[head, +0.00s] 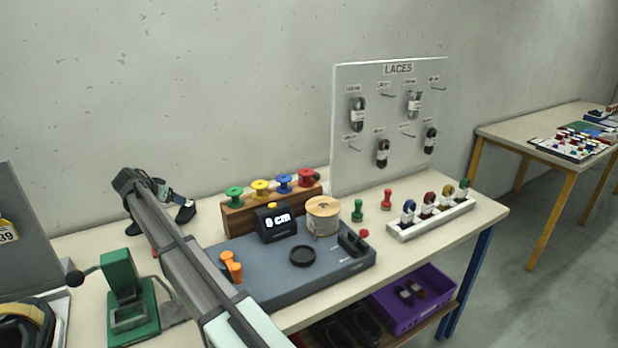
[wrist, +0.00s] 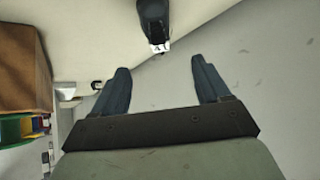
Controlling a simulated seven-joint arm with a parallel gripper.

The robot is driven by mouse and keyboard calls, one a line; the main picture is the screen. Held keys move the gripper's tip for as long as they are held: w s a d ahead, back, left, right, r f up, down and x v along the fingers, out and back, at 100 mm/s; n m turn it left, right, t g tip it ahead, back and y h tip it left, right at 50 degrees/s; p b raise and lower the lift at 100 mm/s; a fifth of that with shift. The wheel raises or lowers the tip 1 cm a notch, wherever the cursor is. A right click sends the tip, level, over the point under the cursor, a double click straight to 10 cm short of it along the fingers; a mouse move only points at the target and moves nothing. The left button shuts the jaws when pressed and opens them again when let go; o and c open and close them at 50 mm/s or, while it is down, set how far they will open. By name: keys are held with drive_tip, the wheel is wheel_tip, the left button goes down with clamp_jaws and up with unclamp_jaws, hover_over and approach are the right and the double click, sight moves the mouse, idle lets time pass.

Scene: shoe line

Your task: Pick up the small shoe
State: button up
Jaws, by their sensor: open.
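A dark shoe (wrist: 152,14) with a small white tag reading about "41" (wrist: 159,47) is at the top of the wrist view, cut off by the frame edge. It lies on the pale tabletop, beyond my fingertips. My gripper (wrist: 160,68) is open with its two blue-grey fingers wide apart and nothing between them. The shoe is apart from both fingers. In the head view my gripper (head: 165,192) is over the back left of the bench, partly behind my arm. Dark shapes beside it there are too small to tell shoe from finger.
The wooden spool rack (head: 272,208) stands right of my gripper, behind the grey measuring base (head: 330,264). A green press (head: 125,300) stands at front left. A LACES board (head: 392,125) rises at the back.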

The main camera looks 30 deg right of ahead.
drive_tip(key=shift+d, duration=0.1)
drive_tip(key=w+d+r+m+g, duration=0.1)
drive_tip(key=d+r+m+g, duration=0.15)
drive_tip(key=d, duration=1.85)
drive_tip(key=w+d+r+m+g+y, duration=0.1)
drive_tip(key=w+d+r+m, duration=0.15)
drive_tip(key=d, duration=1.85)
drive_tip(key=w+d+r+m+g, duration=0.1)
drive_tip(key=d+m, duration=0.3)
drive_tip(key=d, duration=1.7)
drive_tip(key=w+a+f+g+y, duration=0.1)
drive_tip(key=a+g+y, duration=0.1)
drive_tip(key=a+y, duration=0.4)
drive_tip(key=shift+h, duration=0.3)
drive_tip(key=f, duration=0.8)
drive_tip(key=shift+w+a, duration=0.15)
drive_tip(key=shift+a, duration=0.05)
drive_tip(key=shift+w+d+f, duration=0.1)
drive_tip(key=shift+d+f, duration=0.05)
drive_tip(key=shift+f, duration=1.2)
drive_tip(key=shift+w+d+f, duration=0.1)
drive_tip(key=shift+f, duration=1.25)
